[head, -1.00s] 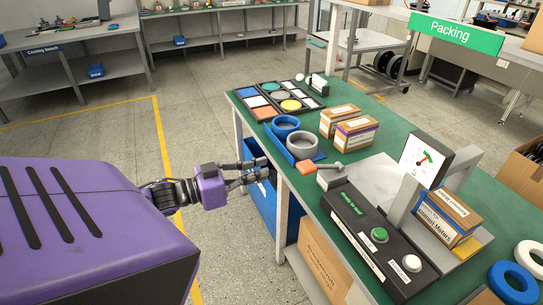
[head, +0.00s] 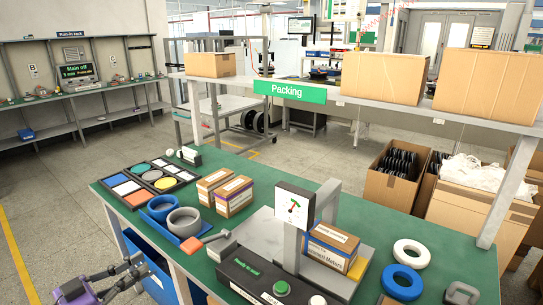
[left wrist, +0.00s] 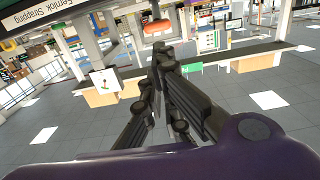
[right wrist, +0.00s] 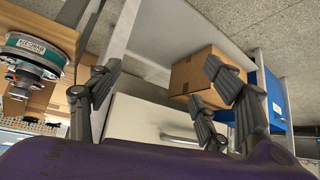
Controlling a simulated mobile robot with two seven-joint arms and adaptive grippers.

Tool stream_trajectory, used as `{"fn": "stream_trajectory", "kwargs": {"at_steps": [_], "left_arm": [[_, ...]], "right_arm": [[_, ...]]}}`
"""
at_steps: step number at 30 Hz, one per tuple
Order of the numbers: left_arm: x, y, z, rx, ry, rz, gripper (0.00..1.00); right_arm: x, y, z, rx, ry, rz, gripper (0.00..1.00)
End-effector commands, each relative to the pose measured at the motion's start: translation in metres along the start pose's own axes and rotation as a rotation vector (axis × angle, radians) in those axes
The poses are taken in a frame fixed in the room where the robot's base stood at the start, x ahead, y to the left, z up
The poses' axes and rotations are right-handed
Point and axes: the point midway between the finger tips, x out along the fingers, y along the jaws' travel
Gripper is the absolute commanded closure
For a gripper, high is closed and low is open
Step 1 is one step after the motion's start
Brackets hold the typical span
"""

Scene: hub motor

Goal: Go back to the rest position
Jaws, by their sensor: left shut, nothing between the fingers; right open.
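My left gripper (head: 133,270) is at the lower left of the head view, beside the left edge of the green-topped table (head: 232,159). Its dark fingers are shut with nothing between them, and they also show in the left wrist view (left wrist: 160,60). My right gripper (right wrist: 165,85) shows only in the right wrist view. Its fingers are spread wide and no object is between them. It is not in the head view.
On the table are a blue and a grey ring (head: 184,222), small boxes (head: 234,195), a test stand with a gauge (head: 294,205), and loose rings (head: 402,282). A blue bin (head: 160,285) is beneath the left edge. Open floor (head: 60,190) lies left.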

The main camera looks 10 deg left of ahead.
Motion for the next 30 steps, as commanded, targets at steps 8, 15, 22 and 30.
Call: {"fn": "stream_trajectory", "kwargs": {"at_steps": [8,15,22,30], "left_arm": [[-0.013,-0.006,0.063,0.191,-0.207,-0.085,1.0],[-0.083,0.054,0.18,0.227,-0.518,-0.209,1.0],[-0.138,0.183,0.253,0.106,-0.764,-0.267,1.0],[-0.136,0.291,0.255,-0.11,-0.796,-0.318,1.0]], "right_arm": [[-0.001,0.0,0.002,0.004,-0.007,-0.001,0.29],[-0.007,-0.005,-0.01,0.012,-0.006,-0.011,0.29],[-0.019,-0.012,-0.034,0.017,0.022,-0.026,0.29],[-0.028,-0.01,-0.053,0.006,0.048,-0.029,0.29]]}}
